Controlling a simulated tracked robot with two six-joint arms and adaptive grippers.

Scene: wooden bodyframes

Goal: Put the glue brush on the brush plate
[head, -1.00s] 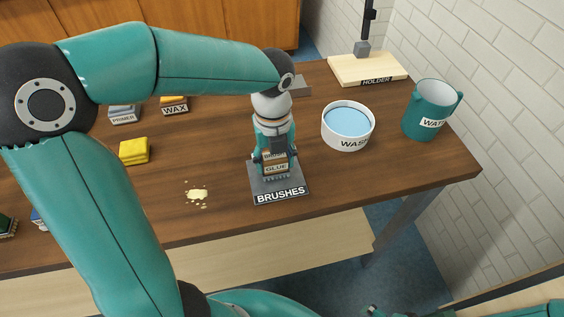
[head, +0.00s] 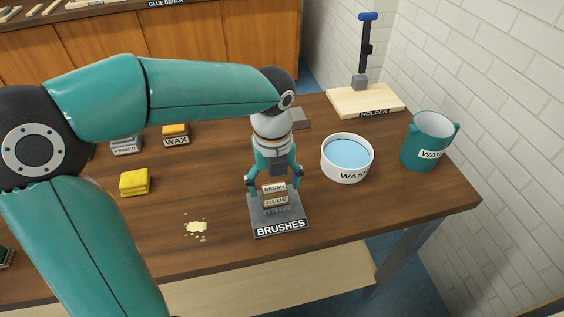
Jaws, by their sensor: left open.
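The glue brush (head: 275,199), a small wooden block with "BRUSH" and "GLUE" labels and pale bristles at its lower edge, is on the grey brush plate (head: 290,219), marked "BRUSHES". My left gripper (head: 274,183) is above the plate, pointing down. Its fingers are open, one on each side of the brush's top, with gaps visible between them and the brush. My right gripper is not in view.
A white wash bowl (head: 348,170) and a teal water bucket (head: 421,150) stand to the right. A holder (head: 350,103) with a post is behind. A yellow sponge-like block (head: 135,182), wax box (head: 176,140) and a pale spill (head: 196,227) lie left.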

